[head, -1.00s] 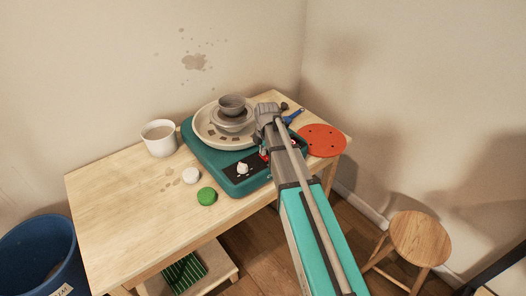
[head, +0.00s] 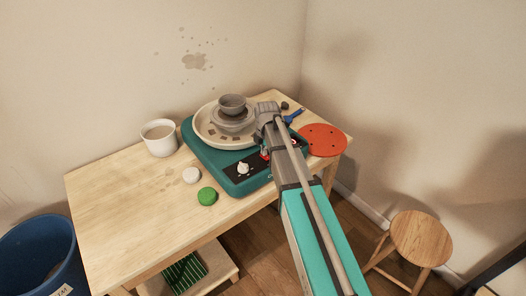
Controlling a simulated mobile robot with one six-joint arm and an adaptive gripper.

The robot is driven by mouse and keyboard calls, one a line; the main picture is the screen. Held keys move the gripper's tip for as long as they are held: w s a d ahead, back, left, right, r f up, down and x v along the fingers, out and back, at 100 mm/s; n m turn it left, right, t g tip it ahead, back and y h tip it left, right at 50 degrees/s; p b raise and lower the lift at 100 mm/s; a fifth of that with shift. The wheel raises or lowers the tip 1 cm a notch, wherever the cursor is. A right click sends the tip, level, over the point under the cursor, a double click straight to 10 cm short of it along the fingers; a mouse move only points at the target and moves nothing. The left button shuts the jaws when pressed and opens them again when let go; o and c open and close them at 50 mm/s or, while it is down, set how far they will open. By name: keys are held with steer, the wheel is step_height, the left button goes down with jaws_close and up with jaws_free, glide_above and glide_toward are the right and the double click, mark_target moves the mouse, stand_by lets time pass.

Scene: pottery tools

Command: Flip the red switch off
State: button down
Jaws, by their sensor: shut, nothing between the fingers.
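The teal pottery wheel (head: 203,158) sits on the wooden table, with a black control panel on its front. The red switch (head: 265,155) shows as a small red patch on that panel, just left of my arm and partly hidden by it. I cannot tell which way it is tipped. My gripper (head: 266,123) is over the right part of the wheel unit, close to the switch. It is shut and empty. Its fingertips are hard to make out, so I cannot tell whether they touch the switch.
A grey bowl (head: 232,104) is on the wheel's pale basin. A white knob (head: 243,168) is on the panel. A white mug (head: 159,138), a white lump (head: 190,175) and a green disc (head: 207,196) stand left. A red-orange disc (head: 323,140) lies right. The table's left part is clear.

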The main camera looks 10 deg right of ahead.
steer(key=shift+s, duration=0.15)
steer(key=shift+s+d+r, duration=0.2)
steer(key=shift+s+d, duration=0.05)
steer(key=shift+s, duration=0.25)
steer(key=shift+r+p, duration=0.2)
steer(key=shift+p, duration=0.25)
step_height(320, 180, up, 14)
steer(key=w+p, duration=0.1)
steer(key=p, duration=1.2)
steer(key=shift+w+a+f, duration=0.25)
steer(key=shift+a, duration=0.1)
steer(key=shift+s, duration=0.1)
